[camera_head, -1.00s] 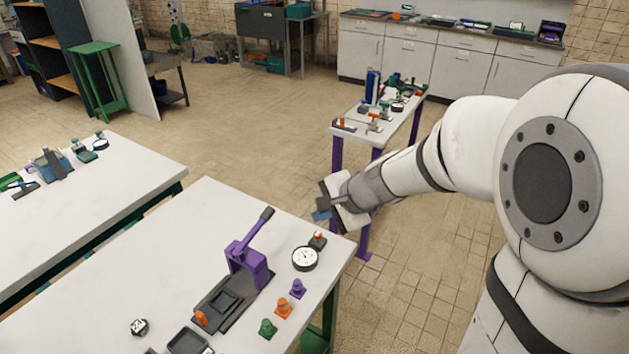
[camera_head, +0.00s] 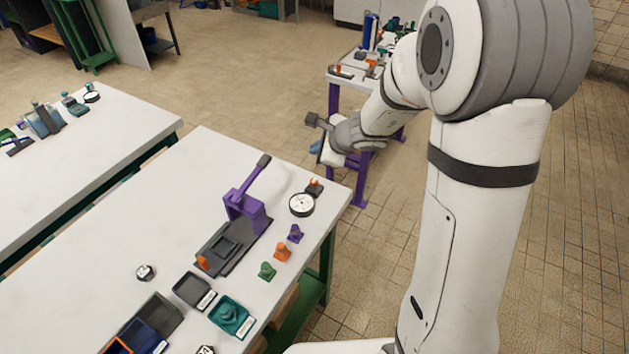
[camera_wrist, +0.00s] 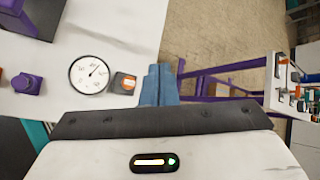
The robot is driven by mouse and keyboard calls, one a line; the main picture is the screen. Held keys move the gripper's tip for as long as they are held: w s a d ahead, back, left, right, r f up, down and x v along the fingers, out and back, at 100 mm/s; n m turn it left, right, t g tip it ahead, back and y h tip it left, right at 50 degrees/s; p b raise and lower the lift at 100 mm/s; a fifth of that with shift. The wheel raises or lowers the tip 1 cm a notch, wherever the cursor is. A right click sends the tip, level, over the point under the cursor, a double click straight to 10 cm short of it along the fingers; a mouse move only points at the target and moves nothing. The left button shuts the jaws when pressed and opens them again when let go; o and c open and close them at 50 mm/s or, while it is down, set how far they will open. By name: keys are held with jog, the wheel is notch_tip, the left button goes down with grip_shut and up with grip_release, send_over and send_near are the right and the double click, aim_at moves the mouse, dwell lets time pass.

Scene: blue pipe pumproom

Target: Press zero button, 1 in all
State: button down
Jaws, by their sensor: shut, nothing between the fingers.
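A small dark box with an orange button (camera_head: 314,187) sits near the far right corner of the white bench (camera_head: 130,230). I cannot read a label on it. It also shows in the wrist view, where the orange button (camera_wrist: 128,84) lies between the gauge and my fingers. The round white-faced dial gauge (camera_head: 302,204) is beside it, and shows in the wrist view too (camera_wrist: 89,74). My gripper (camera_head: 314,147) is beyond the bench's right end, apart from the button. Its blue fingers (camera_wrist: 160,72) are together and empty.
A purple lever press (camera_head: 246,211) stands left of the gauge. Purple (camera_head: 295,233), orange (camera_head: 282,252) and green (camera_head: 267,271) knobbed pieces line the bench's right side. A smaller purple-legged table (camera_head: 345,78) stands behind my gripper. The bench's far left surface is clear.

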jog(key=b, duration=0.6)
send_over(313, 179)
jog(key=s+d, duration=0.1)
jog(key=f, duration=0.7)
jog(key=shift+s, duration=0.2)
jog(key=shift+f+b, duration=0.65)
jog(key=shift+f, duration=0.15)
dwell(0.3)
jog(key=shift+f+b, duration=0.25)
jog(key=shift+b, duration=0.3)
jog(key=shift+f+b, duration=0.95)
jog(key=shift+b, duration=0.1)
dwell(0.7)
jog(key=shift+r, duration=0.2)
jog(key=shift+r+p, duration=1.1)
jog(key=shift+r, duration=0.05)
jog(key=shift+r, duration=0.15)
notch_tip(313, 179, up, 5)
jog(key=p, duration=0.4)
